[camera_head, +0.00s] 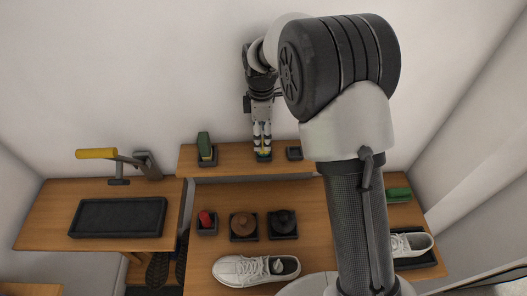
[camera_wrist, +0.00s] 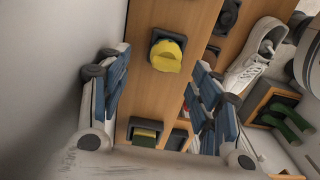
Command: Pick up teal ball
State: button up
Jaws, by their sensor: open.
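I see no teal ball in either view. A yellow rounded thing (camera_wrist: 168,56) sits in a small dark tray on the raised wooden shelf. In the head view it shows as a small yellow-green patch (camera_head: 264,152), mostly hidden under my gripper. My gripper (camera_head: 262,142) points down over this tray. In the wrist view my gripper (camera_wrist: 160,85) is open, with one finger at the left and one at the right. Nothing is held between them. The yellow thing lies beyond the fingers, toward the top of that view; I cannot tell whether they touch.
A green block (camera_head: 204,144) in a tray stands left on the shelf, and a small dark tray (camera_head: 294,153) right. Below are a red item (camera_head: 205,218), a brown round item (camera_head: 243,223), a black one (camera_head: 283,221) and white shoes (camera_head: 250,269). The wall is close behind.

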jog(key=f, duration=0.5)
jog(key=shift+s+d, duration=0.15)
jog(key=shift+s, duration=0.15)
jog(key=shift+c, duration=0.3)
jog(key=c, duration=1)
